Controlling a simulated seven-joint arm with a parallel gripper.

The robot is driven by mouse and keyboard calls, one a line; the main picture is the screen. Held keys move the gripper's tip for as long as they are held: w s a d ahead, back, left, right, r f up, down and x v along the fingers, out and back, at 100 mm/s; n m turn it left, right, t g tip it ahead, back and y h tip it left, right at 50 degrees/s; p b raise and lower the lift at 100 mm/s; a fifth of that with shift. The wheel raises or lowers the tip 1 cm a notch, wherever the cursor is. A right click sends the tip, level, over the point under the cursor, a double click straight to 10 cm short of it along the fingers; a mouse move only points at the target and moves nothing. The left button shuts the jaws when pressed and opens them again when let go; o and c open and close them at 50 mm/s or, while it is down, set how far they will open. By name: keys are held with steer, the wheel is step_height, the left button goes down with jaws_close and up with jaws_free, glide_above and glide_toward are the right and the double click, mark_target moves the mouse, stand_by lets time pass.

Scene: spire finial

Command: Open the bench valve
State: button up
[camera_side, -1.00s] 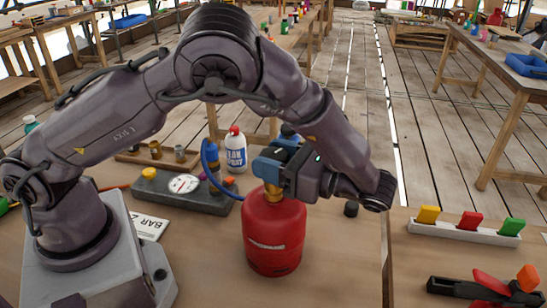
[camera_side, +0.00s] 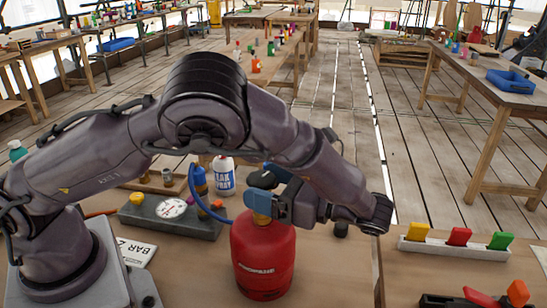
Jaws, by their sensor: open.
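A red gas cylinder (camera_side: 263,262) stands upright on the bench. A brass fitting (camera_side: 262,218) shows at its top. My gripper (camera_side: 266,197) is at the cylinder top, its blue fingers open around or beside the fitting; I cannot tell whether they touch it. The fingers hide most of the cylinder's top. A blue hose (camera_side: 196,190) curves near it, its end hidden behind my gripper. To the left, a grey block (camera_side: 198,226) carries a round white gauge (camera_side: 173,208) and a yellow knob (camera_side: 137,199). I cannot tell which part is the bench valve.
A white spray bottle (camera_side: 223,180) stands behind the cylinder. A printed card (camera_side: 136,252) lies left.

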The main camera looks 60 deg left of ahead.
steer(key=shift+w+d, duration=0.2)
steer(key=shift+d, duration=0.25)
step_height(320, 180, up, 7)
steer(key=shift+w+d, duration=0.2)
steer(key=shift+d, duration=0.1)
steer(key=shift+a, duration=0.1)
steer(key=s+a+n+t+h, duration=0.3)
steer(key=s+a+h, duration=0.1)
steer(key=a+h, duration=0.5)
steer(key=s+r+n+t+h, duration=0.5)
steer(key=s+n+t, duration=0.3)
steer(key=s+t, duration=0.2)
steer(key=shift+d+r+n+t+h, duration=0.35)
steer(key=shift+t+h, duration=0.25)
steer(key=shift+t, duration=0.5)
